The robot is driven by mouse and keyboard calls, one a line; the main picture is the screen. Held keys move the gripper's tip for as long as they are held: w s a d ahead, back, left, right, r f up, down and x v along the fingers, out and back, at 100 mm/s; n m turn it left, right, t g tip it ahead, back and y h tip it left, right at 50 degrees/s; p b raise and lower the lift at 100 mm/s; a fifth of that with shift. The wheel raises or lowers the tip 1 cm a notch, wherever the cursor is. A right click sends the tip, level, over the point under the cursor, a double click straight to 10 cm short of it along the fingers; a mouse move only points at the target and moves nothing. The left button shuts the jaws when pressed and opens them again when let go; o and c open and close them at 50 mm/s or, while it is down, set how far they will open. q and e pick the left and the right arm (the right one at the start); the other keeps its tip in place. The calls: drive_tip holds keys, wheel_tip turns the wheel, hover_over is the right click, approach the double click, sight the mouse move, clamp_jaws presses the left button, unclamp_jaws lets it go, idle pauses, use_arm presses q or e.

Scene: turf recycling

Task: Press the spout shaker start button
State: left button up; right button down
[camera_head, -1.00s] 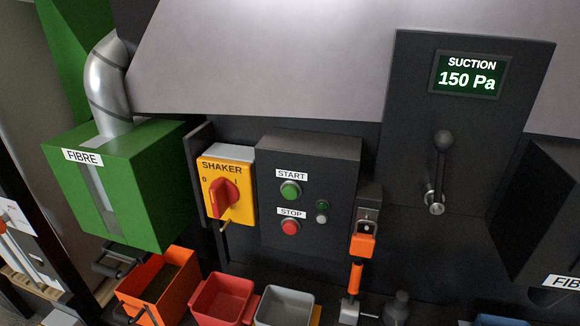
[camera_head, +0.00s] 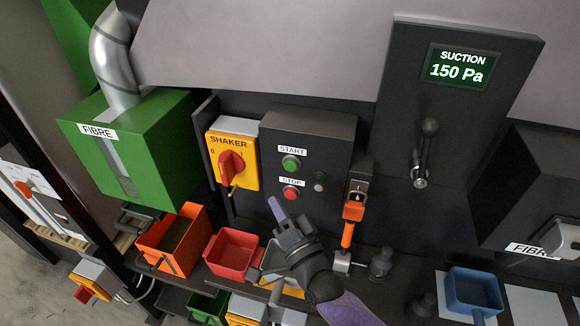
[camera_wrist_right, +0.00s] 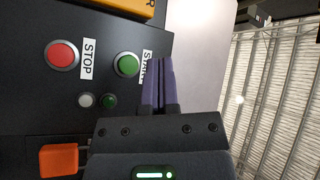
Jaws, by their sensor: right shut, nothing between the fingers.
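The green start button (camera_head: 291,163) sits under its START label on the dark control box (camera_head: 335,140), above the red stop button (camera_head: 291,193). My right gripper (camera_head: 277,208) has slim purple fingers, shut and empty. In the head view the fingertips are below and left of the stop button. In the right wrist view the gripper (camera_wrist_right: 161,68) is beside the green start button (camera_wrist_right: 126,65) and partly covers the START label. No contact with the button shows. The red stop button (camera_wrist_right: 62,55) is farther left there. My left gripper is not in view.
The yellow shaker switch (camera_head: 232,155) with a red knob is left of the control box. An orange-handled lever (camera_head: 352,210) stands to its right. Orange (camera_head: 196,232), red (camera_head: 238,248) and blue (camera_head: 474,292) bins sit below. A small lamp (camera_head: 319,180) is near the buttons.

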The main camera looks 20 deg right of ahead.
sight(285, 164)
drive_tip(key=w+d+b, duration=0.4)
drive_tip(key=w, duration=0.2)
drive_tip(key=shift+w+d, duration=0.2)
drive_tip(key=shift+w, duration=0.05)
idle(1.8)
drive_tip(key=shift+w+d+b, duration=0.25)
drive_tip(key=shift+w+b, duration=0.1)
drive_tip(key=shift+b, duration=0.05)
drive_tip(key=shift+w+d+b, duration=0.25)
drive_tip(key=shift+w+b, duration=0.1)
drive_tip(key=shift+b, duration=0.05)
idle(0.6)
drive_tip(key=shift+s+a, duration=0.1)
drive_tip(key=shift+s+a+p, duration=0.4)
drive_tip(key=shift+s+p, duration=0.25)
